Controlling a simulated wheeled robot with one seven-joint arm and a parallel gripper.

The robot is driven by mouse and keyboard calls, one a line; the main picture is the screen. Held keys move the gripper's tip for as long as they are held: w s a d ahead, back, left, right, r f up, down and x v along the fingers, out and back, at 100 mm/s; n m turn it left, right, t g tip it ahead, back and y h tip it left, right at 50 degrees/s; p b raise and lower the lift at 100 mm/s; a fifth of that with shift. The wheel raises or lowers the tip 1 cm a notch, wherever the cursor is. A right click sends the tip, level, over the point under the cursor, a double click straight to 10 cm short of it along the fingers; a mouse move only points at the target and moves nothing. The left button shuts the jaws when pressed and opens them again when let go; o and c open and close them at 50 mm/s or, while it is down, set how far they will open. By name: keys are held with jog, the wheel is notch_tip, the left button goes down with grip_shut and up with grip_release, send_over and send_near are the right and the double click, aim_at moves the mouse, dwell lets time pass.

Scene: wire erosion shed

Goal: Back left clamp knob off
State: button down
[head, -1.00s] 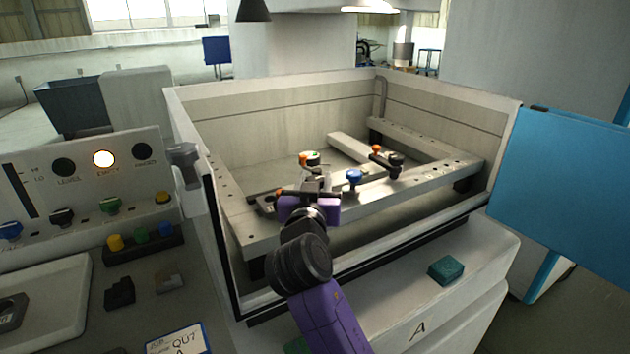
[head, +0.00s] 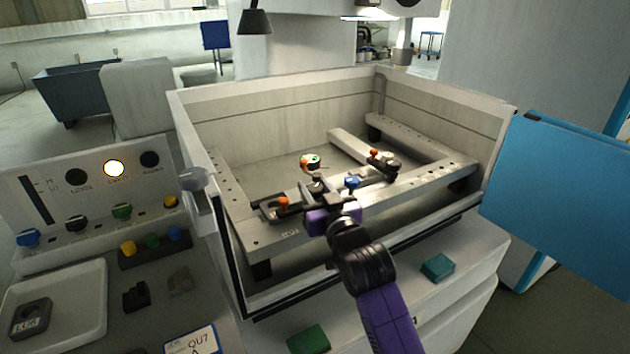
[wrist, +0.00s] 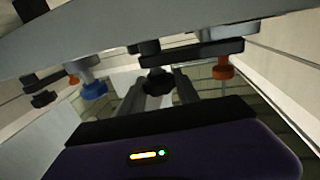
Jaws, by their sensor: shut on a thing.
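A dark clamp bar (head: 266,206) with an orange knob (head: 283,203) lies on the near left of the machine's frame. A black star-shaped knob (wrist: 157,83) by this bar sits between my fingers in the wrist view. My gripper (head: 318,192) is shut on it; my fingers partly hide it in the head view. A blue knob (head: 352,182) stands just right of my gripper and also shows in the wrist view (wrist: 95,90). Farther back are an orange, white and green fitting (head: 310,161) and another clamp (head: 385,160) with an orange top and dark knob.
White tank walls (head: 280,108) surround the frame (head: 420,176). A blue panel (head: 560,190) stands at right. A control panel (head: 90,195), a tray (head: 75,285) and small blocks are at left. A teal block (head: 438,266) and a green block (head: 308,339) lie on the front ledge.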

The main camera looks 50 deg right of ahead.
jog(key=shift+d+f+n+t+y+b, duration=0.1)
jog(key=shift+n+t+y+b, duration=0.2)
jog(key=shift+n+y, duration=0.4)
jog(key=shift+d+f+n+t+y+b, duration=0.1)
jog(key=shift+n+t+y+b, duration=0.2)
jog(key=shift+y, duration=0.7)
jog(key=n+y+b, duration=0.3)
jog(key=y+b, duration=0.1)
jog(key=shift+f+t, duration=0.15)
jog(key=shift+t, duration=0.15)
jog(key=n+y+b, duration=0.2)
jog(key=y+b, duration=0.1)
jog(key=shift+b, duration=0.4)
jog(key=shift+a+n+g+y+b, duration=0.15)
jog(key=shift+n+g+y+b, duration=0.25)
jog(key=shift+n+y+b, duration=0.7)
jog(key=shift+r+y, duration=0.2)
jog(key=shift+y, duration=0.3)
jog(key=c, duration=0.9)
grip_release()
jog(key=shift+r, duration=0.1)
